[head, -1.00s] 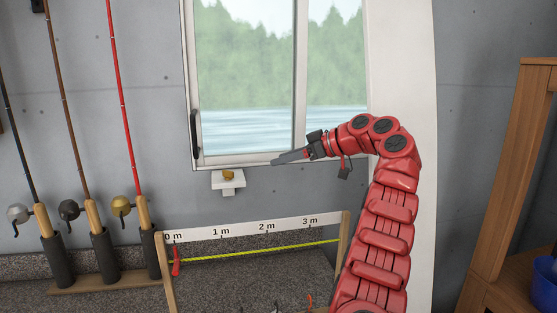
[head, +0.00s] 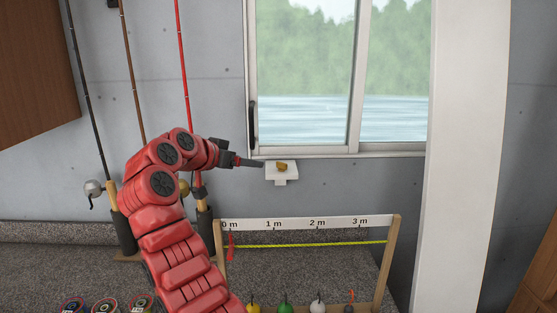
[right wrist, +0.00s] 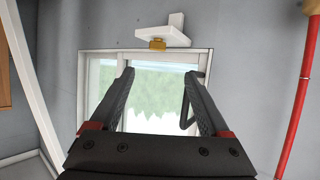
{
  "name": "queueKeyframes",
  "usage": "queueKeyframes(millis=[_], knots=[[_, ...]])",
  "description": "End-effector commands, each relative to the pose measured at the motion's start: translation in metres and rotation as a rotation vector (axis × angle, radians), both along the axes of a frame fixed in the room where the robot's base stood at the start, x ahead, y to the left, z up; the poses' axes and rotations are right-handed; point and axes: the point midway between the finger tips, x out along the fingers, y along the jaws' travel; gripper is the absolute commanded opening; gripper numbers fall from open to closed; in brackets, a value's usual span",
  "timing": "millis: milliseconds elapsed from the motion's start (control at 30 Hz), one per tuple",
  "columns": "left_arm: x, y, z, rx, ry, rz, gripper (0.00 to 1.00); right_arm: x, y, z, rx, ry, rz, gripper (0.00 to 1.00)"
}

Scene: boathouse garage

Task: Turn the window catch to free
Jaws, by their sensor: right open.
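A small brass piece (head: 281,167), apparently the window catch, sits on a white bracket (head: 281,178) on the wall just below the window frame. The right wrist view is upside down and shows the brass piece (right wrist: 157,44) and bracket (right wrist: 163,34) beyond my right gripper (right wrist: 160,75). That gripper is open and empty, apart from them. The window (head: 305,90) has a black handle (head: 253,124) at its left edge.
A wooden frame with a metre scale (head: 300,223) and yellow line stands on the speckled counter below. A white post (head: 465,150) rises at right. Several coloured floats (head: 285,308) line the bottom edge.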

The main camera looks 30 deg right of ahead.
Motion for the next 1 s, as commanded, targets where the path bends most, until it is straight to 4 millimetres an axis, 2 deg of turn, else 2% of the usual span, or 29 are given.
queueKeyframes(millis=[67,167,367,800,1000], knots=[[0.000,0.000,0.002,0.000,0.000,0.000,0.50,-0.003,0.006,0.008,-0.017,-0.034,-0.020,0.80],[0.000,0.000,0.005,0.000,0.000,0.000,0.50,-0.003,0.002,0.008,-0.023,-0.045,-0.030,0.80],[0.000,0.000,0.020,0.000,0.000,0.000,0.50,0.009,-0.031,-0.005,-0.022,-0.037,-0.033,0.80],[0.000,0.000,0.059,0.000,0.000,0.000,0.50,0.043,-0.119,-0.044,-0.019,-0.034,-0.031,0.80],[0.000,0.000,0.065,0.000,0.000,0.000,0.50,0.051,-0.137,-0.054,-0.022,-0.036,-0.030,0.80]])
